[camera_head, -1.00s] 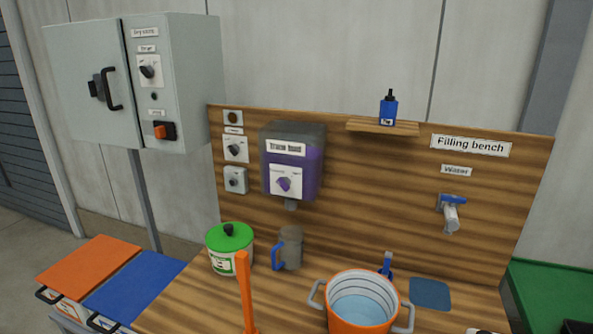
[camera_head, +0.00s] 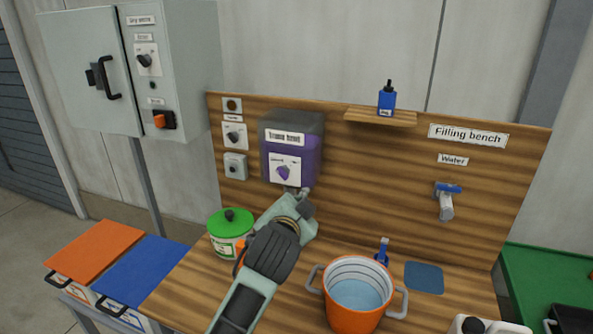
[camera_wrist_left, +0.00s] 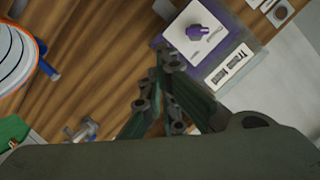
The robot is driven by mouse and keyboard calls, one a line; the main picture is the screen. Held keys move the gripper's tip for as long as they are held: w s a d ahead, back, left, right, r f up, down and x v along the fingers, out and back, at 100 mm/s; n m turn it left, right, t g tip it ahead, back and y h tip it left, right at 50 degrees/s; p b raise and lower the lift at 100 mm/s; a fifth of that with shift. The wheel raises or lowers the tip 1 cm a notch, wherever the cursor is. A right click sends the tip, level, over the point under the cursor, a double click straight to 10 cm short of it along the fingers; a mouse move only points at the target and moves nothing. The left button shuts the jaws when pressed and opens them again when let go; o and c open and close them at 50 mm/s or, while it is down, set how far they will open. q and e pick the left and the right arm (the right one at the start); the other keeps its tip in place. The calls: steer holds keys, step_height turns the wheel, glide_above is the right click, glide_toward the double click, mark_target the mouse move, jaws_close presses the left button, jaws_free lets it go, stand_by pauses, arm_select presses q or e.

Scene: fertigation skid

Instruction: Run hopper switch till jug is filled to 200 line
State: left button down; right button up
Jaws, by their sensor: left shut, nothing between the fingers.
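The purple hopper (camera_head: 305,155) with a grey lid hangs on the wooden back panel. A purple knob (camera_head: 283,172) sits on its white plate; the knob also shows in the left wrist view (camera_wrist_left: 199,32). My left gripper (camera_head: 304,195) is just below the hopper's lower right, its fingers together and empty; they also show in the left wrist view (camera_wrist_left: 160,80), apart from the knob.
Switches (camera_head: 235,135) are left of the hopper. A green-lidded tub (camera_head: 229,240) stands left of my arm. An orange pot (camera_head: 353,316) of water stands to the right, below the water tap (camera_head: 446,200).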

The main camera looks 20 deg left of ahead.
mark_target(283, 172)
arm_select(q)
steer(key=w+r+t, duration=0.1)
steer(key=w+r, duration=0.2)
steer(key=r, duration=0.3)
steer(key=shift+m, duration=0.3)
steer(key=p+x, duration=0.3)
steer(key=x, duration=0.5)
steer(key=shift+w+r+p, duration=0.1)
steer(key=shift+w+p, duration=0.3)
steer(key=a+f+p, duration=0.1)
steer(key=a+f, duration=0.1)
steer(key=shift+a+f+p, duration=0.2)
steer(key=shift+f+p, duration=0.05)
steer(key=shift+p, duration=0.1)
steer(key=shift+a+f, duration=0.3)
steer(key=shift+a, duration=0.05)
steer(key=shift+d, duration=0.1)
